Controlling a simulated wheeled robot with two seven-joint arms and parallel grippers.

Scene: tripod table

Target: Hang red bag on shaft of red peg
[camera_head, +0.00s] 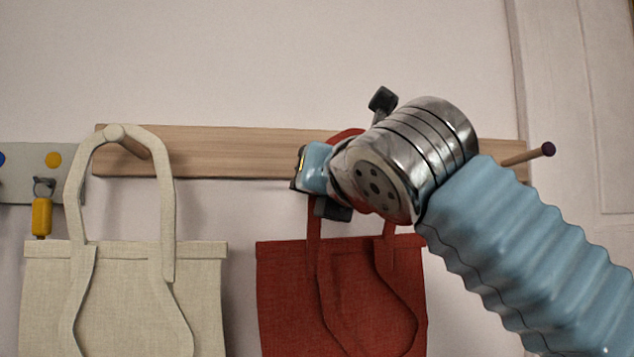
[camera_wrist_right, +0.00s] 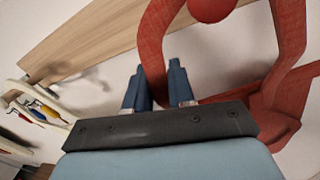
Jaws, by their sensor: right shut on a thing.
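The red bag (camera_head: 345,275) hangs upright in front of the wall in the head view, its body below the wooden rail. My right gripper (camera_wrist_right: 158,80) is shut on one side of the bag's red strap (camera_wrist_right: 152,45), which passes between its blue fingers. The red round end of the red peg (camera_wrist_right: 210,8) shows at the top of the right wrist view, between the two sides of the strap loop. The loop's top is cut off there, so I cannot tell whether it rests on the shaft. In the head view my right arm hides the red peg. My left gripper is not in view.
The wooden rail (camera_head: 225,150) runs along the wall. A cream bag (camera_head: 125,300) hangs from its left peg (camera_head: 115,132). A dark-tipped peg (camera_head: 547,150) sticks out at the right.

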